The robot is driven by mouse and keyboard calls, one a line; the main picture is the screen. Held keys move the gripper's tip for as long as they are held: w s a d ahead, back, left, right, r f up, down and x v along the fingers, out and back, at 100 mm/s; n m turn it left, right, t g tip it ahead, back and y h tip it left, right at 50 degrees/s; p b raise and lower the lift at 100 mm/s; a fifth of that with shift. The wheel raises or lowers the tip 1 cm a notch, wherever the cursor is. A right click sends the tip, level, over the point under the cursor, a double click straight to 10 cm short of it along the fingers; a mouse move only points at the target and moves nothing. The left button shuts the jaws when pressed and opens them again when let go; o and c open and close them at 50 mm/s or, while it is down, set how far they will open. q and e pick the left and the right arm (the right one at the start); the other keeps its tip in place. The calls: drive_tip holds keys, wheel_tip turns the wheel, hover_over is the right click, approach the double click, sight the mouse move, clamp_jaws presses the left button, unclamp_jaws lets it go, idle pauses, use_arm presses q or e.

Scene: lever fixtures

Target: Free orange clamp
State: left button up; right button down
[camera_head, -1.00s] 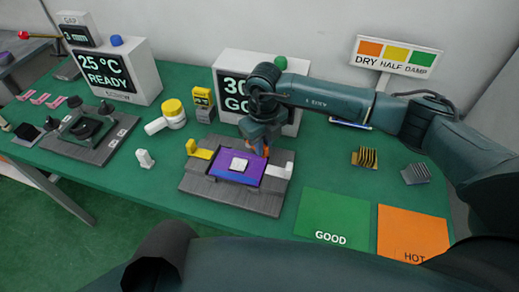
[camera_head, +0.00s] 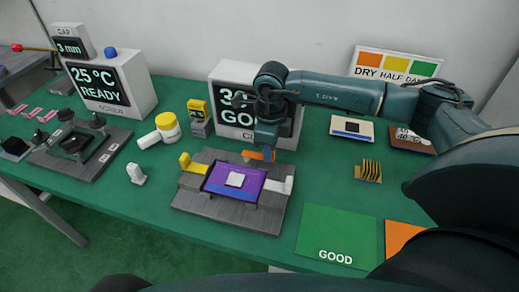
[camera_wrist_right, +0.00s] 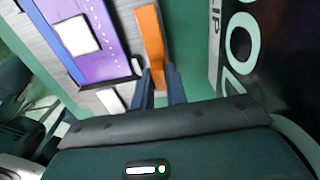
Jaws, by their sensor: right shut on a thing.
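The orange clamp (camera_head: 251,155) is at the back edge of a grey fixture (camera_head: 238,213). My right gripper (camera_head: 264,156) reaches down from above and is shut on it. In the right wrist view the orange clamp (camera_wrist_right: 150,38) runs up from between the two fingers (camera_wrist_right: 160,82). The fixture holds a purple board (camera_head: 236,186) with a white square part (camera_head: 235,179). A yellow clamp (camera_head: 192,164) is at the fixture's left and a white clamp (camera_head: 281,186) at its right. My arm partly hides the orange clamp in the head view. My left gripper is not in view.
A display box (camera_head: 222,100) stands close behind the right gripper. A green GOOD mat (camera_head: 337,232) and an orange mat (camera_head: 397,238) lie at the right. A slotted rack (camera_head: 369,171), a yellow-capped bottle (camera_head: 167,126) and another fixture (camera_head: 95,160) stand around.

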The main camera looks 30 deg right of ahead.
drive_tip(key=shift+w, duration=0.1)
idle(0.3)
drive_tip(key=c, duration=1.4)
unclamp_jaws()
wheel_tip(320, 180, up, 13)
drive_tip(key=shift+b, duration=0.35)
